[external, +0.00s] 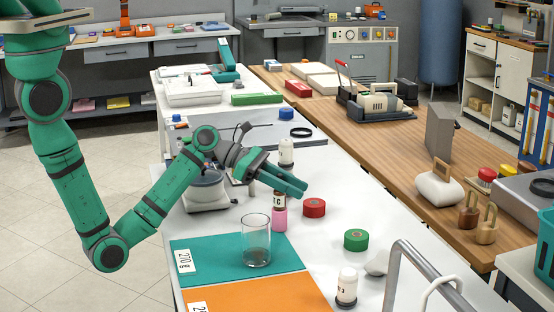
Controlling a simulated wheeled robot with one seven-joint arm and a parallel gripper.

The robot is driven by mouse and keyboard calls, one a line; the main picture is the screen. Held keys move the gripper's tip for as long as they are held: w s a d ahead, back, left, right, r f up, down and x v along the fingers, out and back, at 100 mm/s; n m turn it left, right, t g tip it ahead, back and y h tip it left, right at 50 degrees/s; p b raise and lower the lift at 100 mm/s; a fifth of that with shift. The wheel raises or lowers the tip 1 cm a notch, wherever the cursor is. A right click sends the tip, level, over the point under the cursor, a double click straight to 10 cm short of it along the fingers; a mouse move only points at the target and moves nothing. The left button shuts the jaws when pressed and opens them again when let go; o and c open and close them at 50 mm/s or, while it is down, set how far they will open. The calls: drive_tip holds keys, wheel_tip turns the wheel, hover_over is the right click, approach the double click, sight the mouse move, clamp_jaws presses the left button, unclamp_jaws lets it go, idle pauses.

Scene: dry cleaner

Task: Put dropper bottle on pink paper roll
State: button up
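The dropper bottle (279,201) is a small dark bottle with a white label. It is upright directly above the pink paper roll (279,220), and its base appears to meet the roll's top. I cannot tell whether its weight rests there. My gripper (293,184) reaches in from the left at the bottle's upper part. Its two green fingers extend past the bottle to the right, and the nearer finger hides the bottle's top. Whether the fingers press on the bottle is not clear.
A red roll (314,208) stands close to the right, a green roll (356,240) farther right. A clear glass (256,241) stands in front on a teal mat (208,259). White-capped bottles stand behind (286,153) and at the front right (347,287). A scale (206,191) is left.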

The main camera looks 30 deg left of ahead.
drive_tip(key=shift+o, duration=0.2)
drive_tip(key=v, duration=1.2)
drive_tip(key=shift+r, duration=0.25)
